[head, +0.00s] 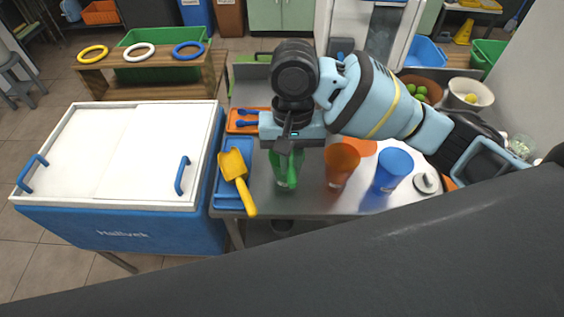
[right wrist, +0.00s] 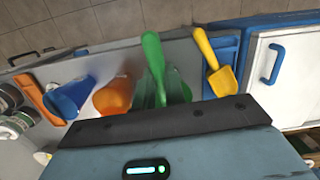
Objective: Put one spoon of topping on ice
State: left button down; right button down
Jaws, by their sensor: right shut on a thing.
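My right gripper (head: 287,142) is shut on a green spoon (head: 292,172), above the steel counter. The spoon also shows in the right wrist view (right wrist: 153,58), sticking out past the gripper. A green cup (head: 279,182) stands right by the spoon; I cannot tell whether the spoon is inside it or in front of it. The cup also shows partly behind the spoon in the right wrist view (right wrist: 178,90). An orange cup (head: 341,165) and a blue cup (head: 392,170) stand to the right. No ice or topping is clearly visible. My left gripper is not in view.
A yellow scoop (head: 235,168) lies on a blue tray (head: 229,202). An orange tray (head: 236,127) with blue utensils is behind it. A lidded blue-and-white cooler (head: 120,150) stands left. Bowls (head: 470,94) sit at the back right.

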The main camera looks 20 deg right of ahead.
jog(key=shift+s+a+r+m, duration=0.15)
jog(key=shift+a+r, duration=0.1)
jog(key=shift+a, duration=0.35)
jog(key=shift+s+a+r+m, duration=0.15)
jog(key=shift+a+r, duration=0.1)
jog(key=shift+a, duration=0.3)
jog(key=shift+w+f, duration=0.1)
